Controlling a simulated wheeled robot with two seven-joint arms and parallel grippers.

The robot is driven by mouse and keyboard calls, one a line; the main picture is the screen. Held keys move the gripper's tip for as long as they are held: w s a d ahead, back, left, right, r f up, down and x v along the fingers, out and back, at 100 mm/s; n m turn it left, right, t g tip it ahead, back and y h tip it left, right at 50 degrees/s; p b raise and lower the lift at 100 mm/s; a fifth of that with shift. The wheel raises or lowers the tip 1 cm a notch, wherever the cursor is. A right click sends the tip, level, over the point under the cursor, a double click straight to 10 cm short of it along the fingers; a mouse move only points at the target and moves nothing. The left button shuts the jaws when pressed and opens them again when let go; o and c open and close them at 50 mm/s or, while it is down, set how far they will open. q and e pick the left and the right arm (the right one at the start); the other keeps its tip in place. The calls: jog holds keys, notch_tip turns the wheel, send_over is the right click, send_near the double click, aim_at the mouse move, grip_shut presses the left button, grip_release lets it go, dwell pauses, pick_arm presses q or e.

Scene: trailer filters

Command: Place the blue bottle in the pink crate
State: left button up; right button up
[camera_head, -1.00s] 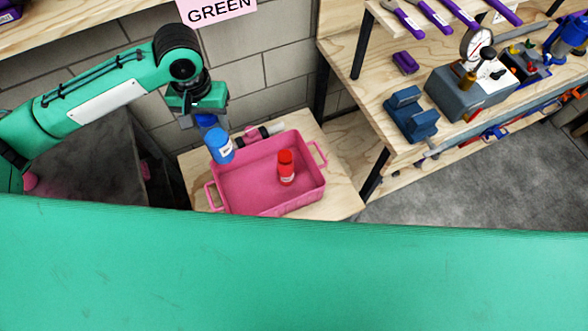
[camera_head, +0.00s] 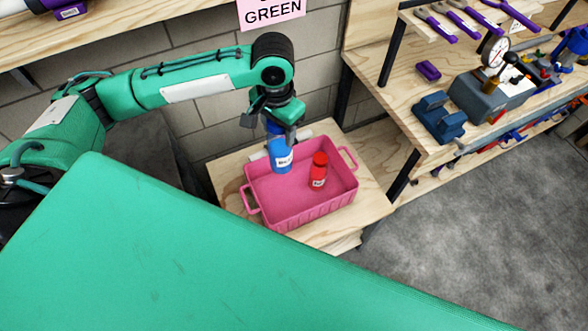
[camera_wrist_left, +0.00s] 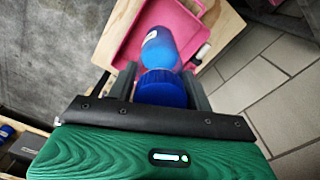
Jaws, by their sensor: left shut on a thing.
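The blue bottle (camera_head: 281,160) has a white label and hangs upright from my left gripper (camera_head: 276,122). In the head view it appears over the left back part of the pink crate (camera_head: 290,214). The gripper is shut on the bottle's top. In the left wrist view the blue bottle (camera_wrist_left: 160,50) sits between the fingers, with the pink crate (camera_wrist_left: 184,22) beyond it. A red bottle (camera_head: 319,170) stands inside the crate, to the right of the blue one. Whether the blue bottle touches the crate floor I cannot tell. My right gripper does not show.
The crate stands on a small wooden table (camera_head: 228,171) against a block wall. A workbench (camera_head: 420,104) to the right carries a blue vise (camera_head: 438,117) and a grey gauge block (camera_head: 480,98).

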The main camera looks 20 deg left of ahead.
pick_arm(q)
jog(key=f+m+b, duration=0.1)
jog(key=m, duration=0.1)
jog(key=w+f+m+b, duration=0.2)
jog(key=f+m, duration=0.1)
jog(key=shift+a+f+m+b, duration=0.1)
jog(key=shift+m+b, duration=0.2)
jog(key=shift+b, duration=0.05)
notch_tip(320, 180, down, 28)
jog(key=w+a+m+b, duration=0.2)
jog(key=m+b, duration=0.8)
jog(key=m, duration=0.5)
jog(key=shift+w+a+m, duration=0.15)
jog(key=shift+w+m, duration=0.2)
jog(key=shift+m, duration=0.05)
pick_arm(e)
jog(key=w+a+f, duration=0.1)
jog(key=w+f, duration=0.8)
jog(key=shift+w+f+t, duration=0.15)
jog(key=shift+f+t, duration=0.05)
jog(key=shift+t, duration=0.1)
pick_arm(q)
jog(key=shift+f, duration=0.1)
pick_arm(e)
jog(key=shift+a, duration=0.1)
pick_arm(q)
jog(key=o, duration=1.5)
